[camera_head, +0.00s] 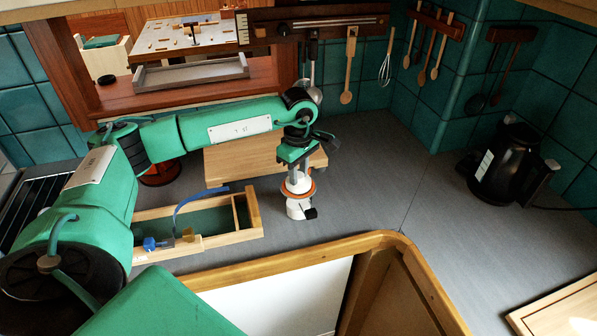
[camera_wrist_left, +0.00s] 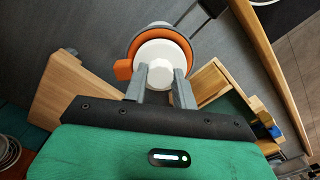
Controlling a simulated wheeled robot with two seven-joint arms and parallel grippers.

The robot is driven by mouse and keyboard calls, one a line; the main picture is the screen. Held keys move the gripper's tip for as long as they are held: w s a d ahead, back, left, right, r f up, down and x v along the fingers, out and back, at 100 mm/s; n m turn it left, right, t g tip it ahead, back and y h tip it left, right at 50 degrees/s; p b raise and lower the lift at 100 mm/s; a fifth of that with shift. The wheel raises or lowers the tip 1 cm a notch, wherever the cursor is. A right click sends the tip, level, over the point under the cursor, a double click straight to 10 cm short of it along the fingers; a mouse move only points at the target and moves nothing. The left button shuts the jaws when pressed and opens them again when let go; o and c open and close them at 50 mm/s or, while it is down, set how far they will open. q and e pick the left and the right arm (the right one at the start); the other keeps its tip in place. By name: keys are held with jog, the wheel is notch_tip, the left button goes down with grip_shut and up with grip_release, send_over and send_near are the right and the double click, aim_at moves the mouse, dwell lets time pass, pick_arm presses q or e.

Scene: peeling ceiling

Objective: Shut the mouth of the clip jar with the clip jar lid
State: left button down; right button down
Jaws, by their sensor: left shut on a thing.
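The white clip jar (camera_head: 297,210) stands on the grey counter, with a dark clip at its side. The clip jar lid (camera_head: 303,192), white with an orange ring, is at the jar's top; its round white knob and orange rim show in the left wrist view (camera_wrist_left: 160,66). My left gripper (camera_head: 297,176) comes down from above with its fingers shut on the lid; the grey fingers flank the knob in the wrist view (camera_wrist_left: 159,84). Whether the lid touches the mouth all round cannot be told. The mouth is hidden under it. My right gripper is not in view.
A wooden board (camera_head: 250,158) lies just behind the jar. An open wooden box (camera_head: 215,240) with blue items is close on the left. A black kettle (camera_head: 508,165) stands far right. The wood-edged counter opening (camera_head: 385,238) is in front. The counter right of the jar is clear.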

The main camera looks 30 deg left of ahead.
pick_arm(q)
jog(key=shift+f, duration=0.35)
jog(key=c, duration=1)
grip_release()
jog(key=shift+c, duration=0.2)
jog(key=shift+r, duration=0.1)
notch_tip(320, 180, up, 18)
jog(key=b, duration=0.2)
